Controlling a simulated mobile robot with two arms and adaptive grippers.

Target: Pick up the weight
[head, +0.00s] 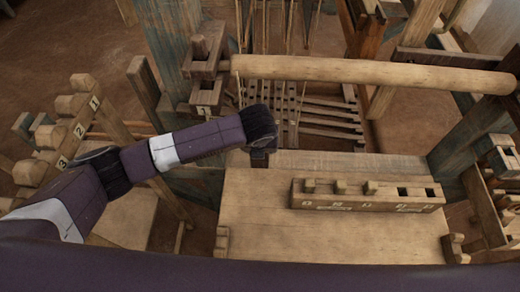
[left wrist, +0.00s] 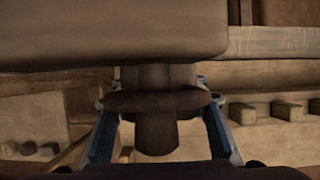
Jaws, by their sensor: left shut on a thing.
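My left gripper (head: 261,153) is over the back edge of the wooden bench in the head view, pointing down, and its fingers are mostly hidden behind my wrist. In the left wrist view its two blue-grey fingers (left wrist: 158,102) stand on either side of a dark brown piece, which I take as the weight (left wrist: 155,132). The piece has a wide flat collar and a rounded stem below. The gripper is shut on it. I cannot tell whether it touches anything below. My right gripper is not in view.
A bench (head: 300,238) has a slotted rack (head: 365,197) with several wooden blocks. A round beam (head: 370,70) crosses behind it. A numbered peg rail (head: 85,128) stands at left. In the left wrist view a large pale brown form (left wrist: 110,30) fills the top.

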